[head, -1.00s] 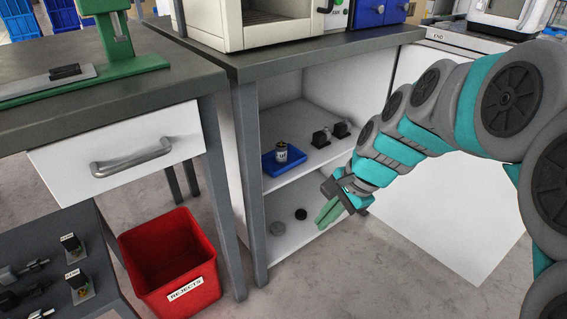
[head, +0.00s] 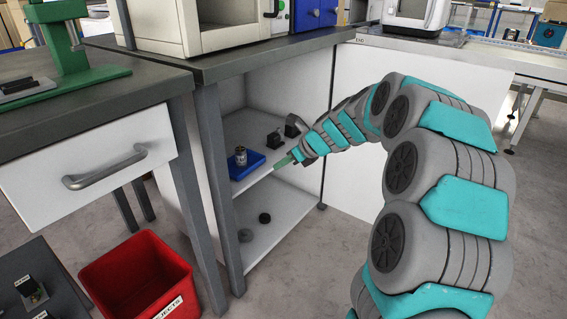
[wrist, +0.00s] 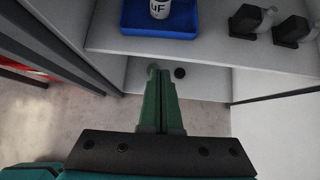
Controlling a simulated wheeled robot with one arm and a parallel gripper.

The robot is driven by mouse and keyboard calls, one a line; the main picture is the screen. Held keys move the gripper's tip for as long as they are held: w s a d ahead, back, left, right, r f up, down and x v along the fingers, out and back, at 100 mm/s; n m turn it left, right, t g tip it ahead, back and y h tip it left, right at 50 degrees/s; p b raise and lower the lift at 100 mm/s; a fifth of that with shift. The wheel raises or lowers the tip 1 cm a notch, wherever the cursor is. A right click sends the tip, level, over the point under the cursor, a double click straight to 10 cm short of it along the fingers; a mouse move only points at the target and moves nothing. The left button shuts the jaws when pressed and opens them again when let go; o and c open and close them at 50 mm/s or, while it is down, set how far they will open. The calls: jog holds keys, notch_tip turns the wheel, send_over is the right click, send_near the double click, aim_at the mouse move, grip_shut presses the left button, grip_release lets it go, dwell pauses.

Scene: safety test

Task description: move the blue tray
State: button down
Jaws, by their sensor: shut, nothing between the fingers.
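The blue tray (head: 252,167) lies on the upper shelf of the open cabinet, near its left side and front edge. A small can (head: 240,156) with a dark-on-white label stands upright in it. In the wrist view the tray (wrist: 135,29) is at the top, with the lower part of the can (wrist: 160,8) showing. My gripper (head: 278,165) is just to the right of the tray at the shelf's front edge in the head view. In the wrist view its green fingers (wrist: 161,70) are together, empty, and point toward the tray; I see no contact.
Dark fixtures (head: 276,138) stand on the same shelf, right of the tray. Two small discs (head: 264,217) lie on the lower shelf. A table leg (head: 210,190) borders the opening's left. A red bin (head: 140,278) stands on the floor at lower left.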

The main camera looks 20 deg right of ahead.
aim_at(254, 170)
jog(key=b+x, duration=0.1)
jog(key=x, duration=0.4)
jog(key=shift+a+f, duration=0.15)
jog(key=shift+f, duration=0.2)
jog(key=w+a, duration=0.2)
jog(key=w, duration=0.1)
jog(key=shift+w+a+r+b, duration=0.15)
jog(key=shift+a+b, duration=0.05)
jog(key=shift+b, duration=0.1)
